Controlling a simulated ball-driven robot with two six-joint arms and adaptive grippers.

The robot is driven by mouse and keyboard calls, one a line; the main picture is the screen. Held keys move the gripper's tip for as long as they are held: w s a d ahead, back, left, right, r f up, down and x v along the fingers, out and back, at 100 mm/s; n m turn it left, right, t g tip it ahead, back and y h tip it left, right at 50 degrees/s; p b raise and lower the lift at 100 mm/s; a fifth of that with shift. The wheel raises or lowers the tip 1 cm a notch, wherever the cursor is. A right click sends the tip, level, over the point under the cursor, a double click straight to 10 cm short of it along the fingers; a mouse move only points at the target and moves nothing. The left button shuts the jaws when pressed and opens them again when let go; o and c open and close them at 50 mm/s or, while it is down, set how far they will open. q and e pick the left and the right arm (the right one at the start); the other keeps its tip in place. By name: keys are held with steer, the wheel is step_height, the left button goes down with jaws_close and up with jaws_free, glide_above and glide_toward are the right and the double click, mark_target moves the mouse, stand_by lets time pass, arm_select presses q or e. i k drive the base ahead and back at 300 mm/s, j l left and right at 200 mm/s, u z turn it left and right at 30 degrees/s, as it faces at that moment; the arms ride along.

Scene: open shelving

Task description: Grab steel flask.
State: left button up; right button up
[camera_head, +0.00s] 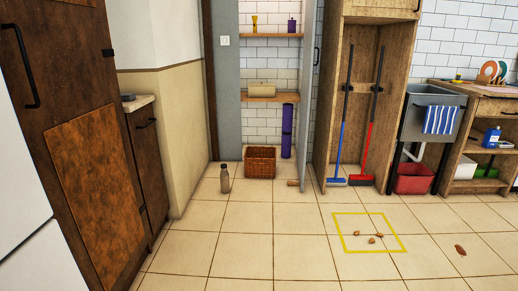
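The steel flask (225,179) is a small upright grey-brown bottle with a dark cap. In the head camera view it stands on the tiled floor, left of the wicker basket and a short way out from the pale wall corner. It is apart from both and nothing covers it. Neither of my grippers shows in this view.
An open door (307,90) stands beside an open cabinet holding a blue broom (342,130) and a red broom (369,135). A yellow floor square (345,240) surrounds brown bits.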

mark_target(224, 182)
steer(key=i, duration=0.85)
steer(key=i+u, duration=0.1)
steer(key=i, duration=0.75)
steer(key=i+l+u, duration=0.1)
steer(key=i, duration=0.75)
